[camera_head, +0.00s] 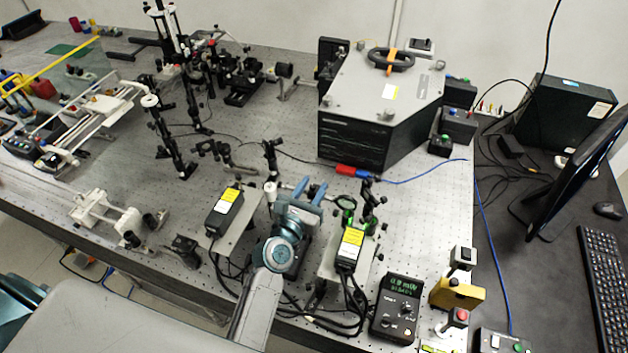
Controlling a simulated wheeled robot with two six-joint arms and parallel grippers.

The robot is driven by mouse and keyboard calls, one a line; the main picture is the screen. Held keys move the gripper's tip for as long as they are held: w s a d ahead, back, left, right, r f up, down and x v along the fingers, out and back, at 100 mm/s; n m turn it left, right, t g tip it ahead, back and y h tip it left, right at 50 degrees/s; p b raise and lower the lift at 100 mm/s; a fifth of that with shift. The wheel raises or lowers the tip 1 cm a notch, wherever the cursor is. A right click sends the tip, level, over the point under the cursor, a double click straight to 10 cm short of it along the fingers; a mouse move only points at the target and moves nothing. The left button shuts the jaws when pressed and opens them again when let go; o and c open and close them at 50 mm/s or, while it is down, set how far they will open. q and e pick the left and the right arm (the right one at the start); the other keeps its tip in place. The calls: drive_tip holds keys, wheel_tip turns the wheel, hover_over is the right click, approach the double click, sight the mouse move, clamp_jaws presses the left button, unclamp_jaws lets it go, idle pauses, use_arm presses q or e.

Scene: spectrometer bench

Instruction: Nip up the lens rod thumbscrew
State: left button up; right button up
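A dark upright post with a pale collar, likely the lens rod (270,160), stands just left of the fingertips. A green-ringed lens mount (349,212) stands to their right. The thumbscrew is too small to tell apart, and my gripper may hide it. I cannot tell whether the fingers touch anything. My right gripper is not in view.
Black boxes with yellow labels (224,209) flank my arm on both sides. A large grey-topped instrument (380,105) stands behind. A meter with a green display (397,308) sits front right, with loose cables near it. The perforated table (420,215) has bare room right of the lens mount.

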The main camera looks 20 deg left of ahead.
use_arm(q)
drive_tip(key=shift+w+r, duration=0.1)
drive_tip(key=shift+w, duration=0.3)
drive_tip(key=c, duration=0.7)
clamp_jaws()
drive_tip(key=shift+m+h+b, duration=0.3)
drive_tip(key=shift+h+b, duration=0.15)
drive_tip(key=shift+h, duration=0.05)
drive_tip(key=m+h+b, duration=0.1)
drive_tip(key=h, duration=0.1)
drive_tip(key=m+g+h+b, duration=0.1)
drive_tip(key=shift+f+m+h+b, duration=0.2)
drive_tip(key=shift+m+h+b, duration=0.1)
drive_tip(key=shift+h, duration=0.1)
drive_tip(key=shift+r+m+g+h+b, duration=0.1)
drive_tip(key=shift+m+g+h+b, duration=0.95)
drive_tip(key=shift+m+h, duration=0.55)
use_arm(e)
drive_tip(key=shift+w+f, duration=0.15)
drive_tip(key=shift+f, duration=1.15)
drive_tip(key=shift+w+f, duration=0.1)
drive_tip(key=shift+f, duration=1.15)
use_arm(q)
drive_tip(key=shift+g+h, duration=0.25)
drive_tip(key=shift+h, duration=0.15)
